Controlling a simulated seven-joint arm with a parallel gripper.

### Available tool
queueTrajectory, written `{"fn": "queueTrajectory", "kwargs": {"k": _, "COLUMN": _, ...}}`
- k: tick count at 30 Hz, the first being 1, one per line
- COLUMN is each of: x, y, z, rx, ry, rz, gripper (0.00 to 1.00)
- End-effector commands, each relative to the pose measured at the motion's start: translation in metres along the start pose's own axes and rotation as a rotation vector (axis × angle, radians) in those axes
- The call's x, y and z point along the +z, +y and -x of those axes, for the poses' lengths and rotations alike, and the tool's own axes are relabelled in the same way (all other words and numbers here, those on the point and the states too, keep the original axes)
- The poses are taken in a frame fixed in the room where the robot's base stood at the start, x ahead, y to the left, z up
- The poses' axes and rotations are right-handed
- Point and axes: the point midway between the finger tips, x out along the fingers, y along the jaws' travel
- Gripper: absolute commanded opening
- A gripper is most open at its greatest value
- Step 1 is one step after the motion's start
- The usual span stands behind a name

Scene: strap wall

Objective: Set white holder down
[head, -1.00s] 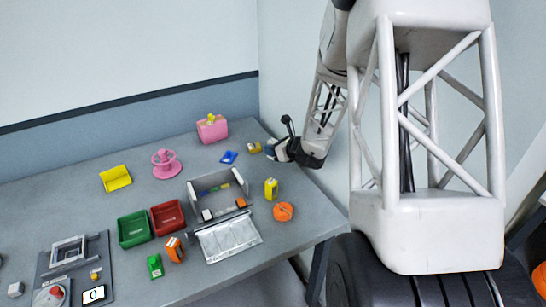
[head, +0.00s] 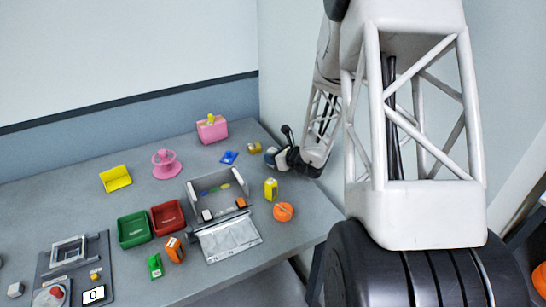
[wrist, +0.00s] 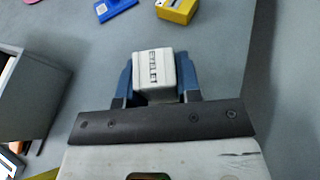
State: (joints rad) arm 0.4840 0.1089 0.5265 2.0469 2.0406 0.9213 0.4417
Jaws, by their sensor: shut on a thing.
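In the wrist view my gripper (wrist: 156,82) is shut on a white holder (wrist: 154,72), a small block with dark lettering along its top. The two blue fingers press on its left and right sides. In the head view my gripper (head: 272,157) is at the right side of the grey table, behind the grey bin. The holder is small there and mostly blends with the gripper. I cannot tell whether its underside touches the table.
A yellow block (wrist: 176,9) and a blue item (wrist: 115,8) lie ahead of the holder. The grey bin (wrist: 32,100) stands to its left. A yellow bottle (head: 271,189) and an orange round thing (head: 283,211) are nearer the front. Table to the holder's right is clear.

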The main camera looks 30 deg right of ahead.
Motion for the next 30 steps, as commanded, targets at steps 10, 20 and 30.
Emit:
{"fn": "queueTrajectory", "kwargs": {"k": 10, "x": -0.003, "y": 0.000, "z": -0.001, "rx": 0.000, "ry": 0.000, "rz": 0.000, "gripper": 0.47}}
{"fn": "queueTrajectory", "kwargs": {"k": 20, "x": -0.002, "y": 0.000, "z": -0.001, "rx": 0.000, "ry": 0.000, "rz": 0.000, "gripper": 0.57}}
{"fn": "queueTrajectory", "kwargs": {"k": 30, "x": 0.000, "y": 0.000, "z": 0.011, "rx": -0.002, "ry": 0.000, "rz": -0.001, "gripper": 0.57}}
